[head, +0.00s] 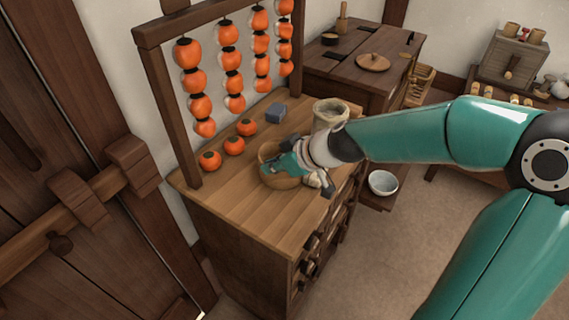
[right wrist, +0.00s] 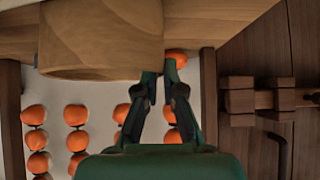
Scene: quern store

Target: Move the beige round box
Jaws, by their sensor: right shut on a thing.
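The beige round box (head: 282,184) is a tan, wood-grained open vessel on the wooden chest top in the head view. It fills the upper left of the right wrist view (right wrist: 95,42), which looks upside down. My right gripper (head: 274,167) is over the box, partly covering it. In the right wrist view the fingers (right wrist: 163,78) are nearly together at the box's edge, shut on its wall. The exact contact is hidden. I cannot tell whether the box is clear of the chest top. My left gripper is out of view.
Persimmons (head: 234,146) and a blue-grey block (head: 276,112) are on the chest top (head: 225,205). A beige cylindrical container (head: 330,115) stands behind my gripper. A rack of hanging persimmons (head: 228,60) rises at the back. The chest's front left is clear. A white bowl (head: 383,182) sits lower right.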

